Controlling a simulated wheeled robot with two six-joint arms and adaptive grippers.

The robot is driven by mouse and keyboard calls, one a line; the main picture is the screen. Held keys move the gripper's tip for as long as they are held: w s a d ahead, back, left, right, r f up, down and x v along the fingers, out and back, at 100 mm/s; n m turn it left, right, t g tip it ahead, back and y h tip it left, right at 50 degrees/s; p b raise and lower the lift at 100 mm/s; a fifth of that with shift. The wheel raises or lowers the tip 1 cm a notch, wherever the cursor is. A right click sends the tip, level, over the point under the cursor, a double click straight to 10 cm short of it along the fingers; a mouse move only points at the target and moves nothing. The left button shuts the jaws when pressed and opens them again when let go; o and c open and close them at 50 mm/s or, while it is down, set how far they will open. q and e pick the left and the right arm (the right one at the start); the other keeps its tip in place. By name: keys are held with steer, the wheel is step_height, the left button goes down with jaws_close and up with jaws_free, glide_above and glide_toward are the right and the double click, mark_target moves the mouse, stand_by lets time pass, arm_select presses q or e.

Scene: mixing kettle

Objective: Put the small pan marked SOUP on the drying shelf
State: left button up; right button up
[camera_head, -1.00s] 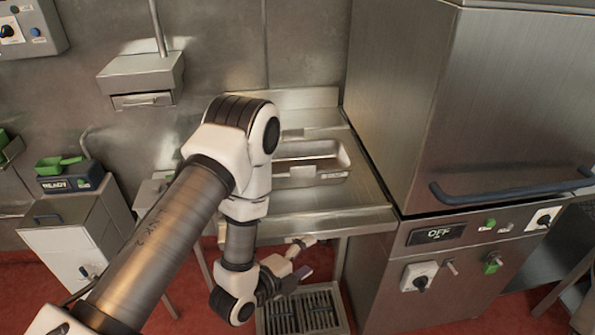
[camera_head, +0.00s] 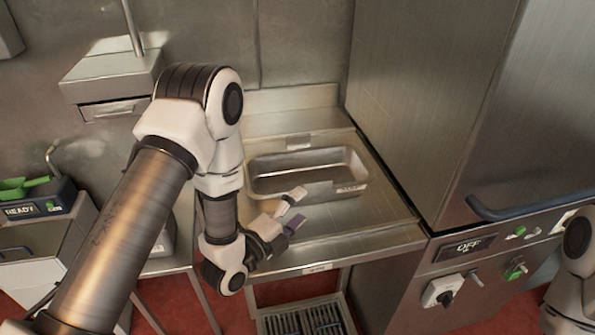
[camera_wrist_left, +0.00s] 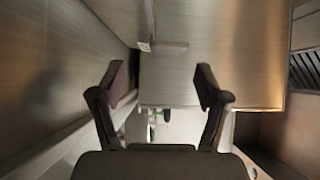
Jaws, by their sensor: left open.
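A steel rectangular pan (camera_head: 262,187) with an open top sits on the steel table (camera_head: 360,246) in the head view. A small label is on its front right side, too small to read. My left gripper (camera_head: 294,208) is open and empty, just in front of the pan at its near side, with a visible gap. In the left wrist view its two dark fingers (camera_wrist_left: 162,88) stand wide apart with nothing between them. I cannot identify the pan in that view. I cannot tell which surface is the drying shelf.
A slatted rack (camera_head: 305,318) is low under the table. A tall steel machine with a blue handle (camera_head: 530,200) and an OFF display (camera_head: 463,247) stands to the right. A wall box (camera_head: 112,77) hangs behind.

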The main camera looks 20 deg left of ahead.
mark_target(317, 190)
arm_select(q)
steer(key=w+d+p, duration=0.1)
steer(key=w+d+r, duration=0.1)
steer(key=w, duration=0.1)
steer(key=shift+w+r+p, duration=0.1)
steer(key=shift+r+p, duration=0.1)
steer(key=shift+p, duration=0.2)
steer(key=x, duration=0.2)
steer(key=shift+w+a+f+p, duration=0.1)
steer(key=shift+w+f+p, duration=0.05)
steer(key=shift+w+p, duration=0.3)
steer(key=shift+w+f, duration=0.15)
steer(key=shift+w, duration=0.1)
jaws_close()
